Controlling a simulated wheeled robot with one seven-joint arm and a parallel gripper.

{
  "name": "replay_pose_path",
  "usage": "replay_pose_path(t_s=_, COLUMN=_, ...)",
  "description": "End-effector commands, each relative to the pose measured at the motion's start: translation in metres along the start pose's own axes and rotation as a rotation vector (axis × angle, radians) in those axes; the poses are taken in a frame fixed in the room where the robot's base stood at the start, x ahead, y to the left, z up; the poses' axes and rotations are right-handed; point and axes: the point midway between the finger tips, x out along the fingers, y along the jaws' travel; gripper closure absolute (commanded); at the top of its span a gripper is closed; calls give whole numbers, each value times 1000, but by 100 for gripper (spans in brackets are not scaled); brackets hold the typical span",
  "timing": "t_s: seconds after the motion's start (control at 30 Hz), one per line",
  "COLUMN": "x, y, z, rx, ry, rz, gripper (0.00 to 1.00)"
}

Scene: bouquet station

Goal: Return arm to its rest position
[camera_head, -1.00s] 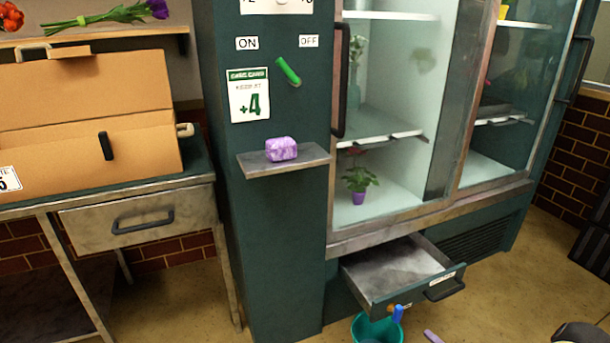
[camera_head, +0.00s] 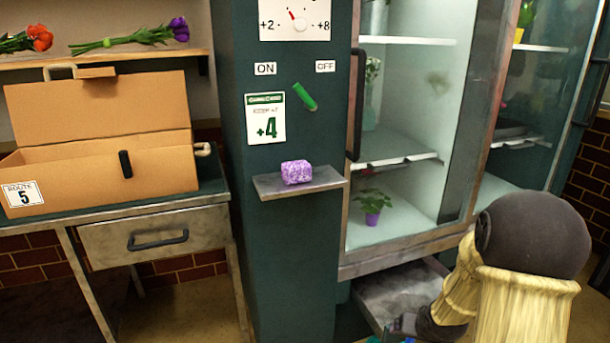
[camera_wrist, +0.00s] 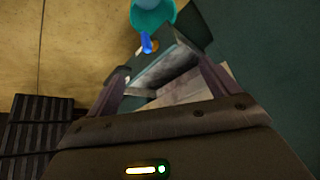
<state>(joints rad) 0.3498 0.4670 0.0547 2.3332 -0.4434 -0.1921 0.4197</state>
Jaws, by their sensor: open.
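My gripper (camera_wrist: 165,88) shows in the wrist view with its two fingers spread apart and nothing between them. It points down over the pulled-out metal drawer (camera_head: 392,291) below the glass cabinet. In the head view my arm crosses the lower right and covers the drawer's right part and front. The gripper's fingertips are not clear there. The wrist view shows the drawer's inside beyond the fingers, with a blue object (camera_wrist: 147,43) and a teal bucket (camera_wrist: 153,12) past its front edge.
A purple block (camera_head: 297,172) sits on a small shelf (camera_head: 270,187) on the green column. A potted plant (camera_head: 372,206) stands inside the cabinet. A cardboard box (camera_head: 95,165) stands on the left bench, above a shut drawer (camera_head: 150,236). Flowers (camera_head: 130,40) lie on the upper shelf.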

Motion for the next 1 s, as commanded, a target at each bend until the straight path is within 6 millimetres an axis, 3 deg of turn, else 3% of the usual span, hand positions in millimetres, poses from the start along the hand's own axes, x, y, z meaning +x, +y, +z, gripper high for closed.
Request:
replay_pose_path(t_s=0.1, x=-40, y=-23, z=16, rx=-73, ry=-57, rz=32, gripper=13)
replay_pose_path(t_s=0.3, x=-93, y=-52, z=54, rx=-164, ry=-162, rz=42, gripper=13)
replay_pose_path(t_s=0.67, x=-156, y=-84, z=114, rx=-270, ry=-301, rz=-15, gripper=13)
replay_pose_path(t_s=1.0, x=-204, y=-87, z=81, rx=-262, ry=-298, rz=-9, gripper=13)
